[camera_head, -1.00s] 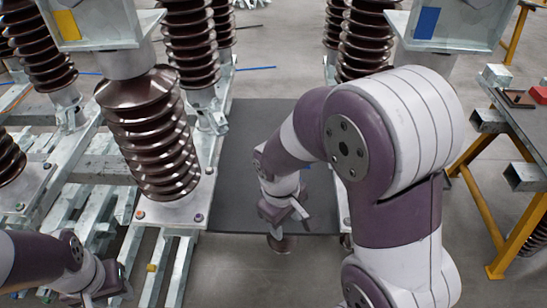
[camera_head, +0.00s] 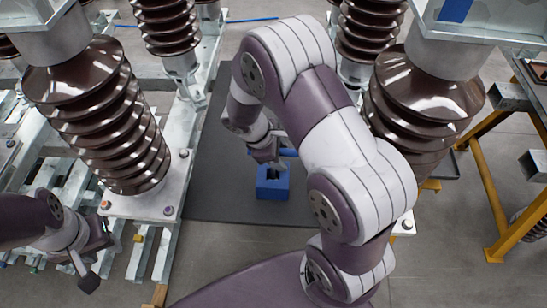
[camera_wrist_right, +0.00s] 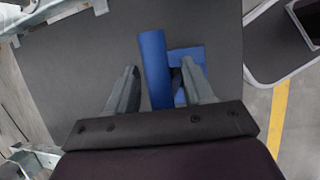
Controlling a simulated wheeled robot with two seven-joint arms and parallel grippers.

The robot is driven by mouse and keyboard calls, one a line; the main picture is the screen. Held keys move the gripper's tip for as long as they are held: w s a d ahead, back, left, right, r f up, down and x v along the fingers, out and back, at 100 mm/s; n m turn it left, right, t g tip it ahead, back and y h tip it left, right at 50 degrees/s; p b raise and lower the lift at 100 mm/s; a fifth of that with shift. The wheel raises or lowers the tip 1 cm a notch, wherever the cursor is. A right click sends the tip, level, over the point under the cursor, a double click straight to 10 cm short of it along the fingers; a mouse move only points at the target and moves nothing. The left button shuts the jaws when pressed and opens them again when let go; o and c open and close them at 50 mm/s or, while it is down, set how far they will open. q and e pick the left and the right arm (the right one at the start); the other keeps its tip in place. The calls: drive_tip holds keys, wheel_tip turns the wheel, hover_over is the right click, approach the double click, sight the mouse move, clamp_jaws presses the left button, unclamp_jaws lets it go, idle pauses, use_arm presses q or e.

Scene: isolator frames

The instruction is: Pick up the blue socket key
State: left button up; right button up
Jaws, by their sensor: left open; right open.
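The blue socket key (camera_head: 289,152) shows as a blue bar beside my right gripper (camera_head: 268,157) in the head view, partly hidden by it. In the right wrist view the blue bar (camera_wrist_right: 154,60) lies between the two spread fingers of my right gripper (camera_wrist_right: 159,70). A blue block (camera_head: 272,186) with a dark opening in its top stands on the dark mat (camera_head: 215,190); in the wrist view the block (camera_wrist_right: 190,56) is partly behind the right finger. Whether bar and block are joined, I cannot tell. My left gripper (camera_head: 88,264) is open and empty at the lower left.
Brown ribbed insulators stand on both sides, the left one (camera_head: 100,120) and the right one (camera_head: 420,105), on pale metal frames. A table with yellow legs (camera_head: 485,200) is at the right. The mat between the insulators is otherwise clear.

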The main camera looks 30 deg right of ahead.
drive_tip(key=shift+a, duration=0.1)
drive_tip(key=shift+r, duration=0.1)
drive_tip(key=c, duration=0.5)
clamp_jaws()
